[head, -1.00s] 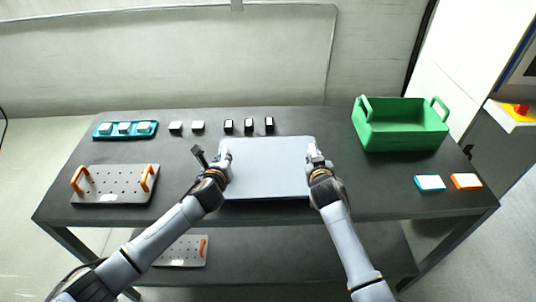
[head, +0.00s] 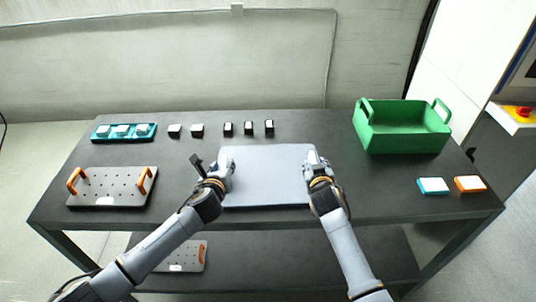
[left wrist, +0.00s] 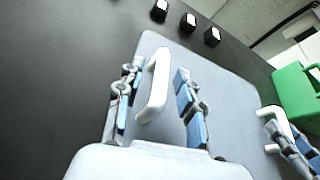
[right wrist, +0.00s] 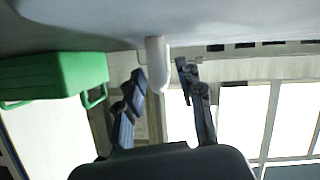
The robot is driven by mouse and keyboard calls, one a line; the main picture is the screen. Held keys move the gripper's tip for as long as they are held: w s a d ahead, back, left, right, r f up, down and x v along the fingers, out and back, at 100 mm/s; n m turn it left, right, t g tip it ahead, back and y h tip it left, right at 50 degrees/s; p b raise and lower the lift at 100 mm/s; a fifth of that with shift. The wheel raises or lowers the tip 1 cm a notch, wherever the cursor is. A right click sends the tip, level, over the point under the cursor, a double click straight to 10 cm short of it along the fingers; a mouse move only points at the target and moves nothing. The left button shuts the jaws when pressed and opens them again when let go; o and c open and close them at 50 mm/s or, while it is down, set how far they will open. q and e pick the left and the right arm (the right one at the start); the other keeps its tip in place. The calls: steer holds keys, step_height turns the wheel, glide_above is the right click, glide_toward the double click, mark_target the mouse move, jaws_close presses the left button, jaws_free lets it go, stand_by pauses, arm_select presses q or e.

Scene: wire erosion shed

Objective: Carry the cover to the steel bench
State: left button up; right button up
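The cover (head: 268,178) is a flat grey-blue panel with a white handle at each side. It lies over the dark bench (head: 350,205) at its front middle and looks flat; I cannot tell whether it fully touches the top. My left gripper (left wrist: 160,70) is at the left handle (left wrist: 157,85), with its fingers apart on either side of the handle and gaps showing. My right gripper (right wrist: 160,80) is at the right handle (right wrist: 156,66), fingers also apart around it. In the head view the handles are largely hidden by the grippers.
A green bin (head: 405,140) stands at the back right. Blue and orange blocks (head: 469,184) lie at the front right. Several small dark blocks (head: 228,129) stand behind the cover. A teal tray (head: 103,139) and a perforated plate (head: 112,199) with orange handles are at left.

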arm_select(q)
steer(key=v, duration=1)
steer(key=shift+s, duration=0.1)
steer(key=shift+s+a+r, duration=0.1)
steer(key=shift+s+r, duration=0.15)
steer(key=shift+s, duration=0.1)
arm_select(e)
steer(key=shift+s+r, duration=0.1)
steer(key=shift+s, duration=0.1)
steer(key=v, duration=1.1)
steer(key=shift+s, duration=0.35)
steer(key=shift+r, duration=0.1)
